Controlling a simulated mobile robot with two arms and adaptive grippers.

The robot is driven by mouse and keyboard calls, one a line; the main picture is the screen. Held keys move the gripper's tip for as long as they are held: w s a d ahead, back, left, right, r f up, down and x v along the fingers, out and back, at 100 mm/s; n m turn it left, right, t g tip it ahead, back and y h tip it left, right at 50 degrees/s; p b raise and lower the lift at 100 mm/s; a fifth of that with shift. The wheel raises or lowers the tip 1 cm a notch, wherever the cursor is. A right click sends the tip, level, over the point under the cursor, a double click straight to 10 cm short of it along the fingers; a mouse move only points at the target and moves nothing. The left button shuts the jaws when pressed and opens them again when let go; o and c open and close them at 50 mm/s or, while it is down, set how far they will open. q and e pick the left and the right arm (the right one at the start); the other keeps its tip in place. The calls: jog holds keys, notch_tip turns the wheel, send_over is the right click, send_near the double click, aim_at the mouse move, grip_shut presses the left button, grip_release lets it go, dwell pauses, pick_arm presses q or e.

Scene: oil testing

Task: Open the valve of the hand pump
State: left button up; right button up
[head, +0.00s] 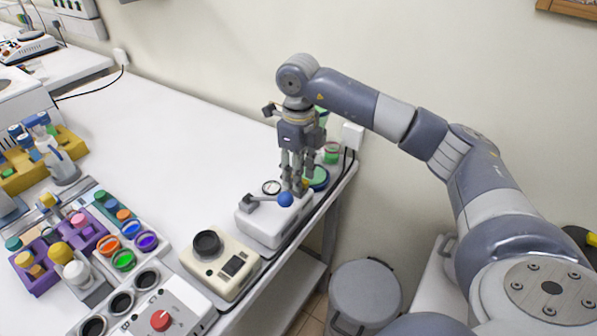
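The hand pump (268,226) is a white box near the right end of the white table. It has a dark lever on its left, a round gauge on top and a blue ball knob (285,199). My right gripper (297,187) points straight down at the back right part of the pump, just behind the blue knob. Its fingertips are at or just above the pump's top. They hide the spot beneath them, so I cannot tell whether they touch or grip a valve there. My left gripper is out of view.
A beige device with a black dial (221,264) stands in front of the pump. A green-lidded container (318,179) is close behind the gripper. Purple racks (86,238) and coloured cups crowd the left front. The table's middle is clear. A grey bin (365,291) stands below the table edge.

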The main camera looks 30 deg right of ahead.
notch_tip(320, 180, up, 12)
dwell(0.5)
dwell(0.5)
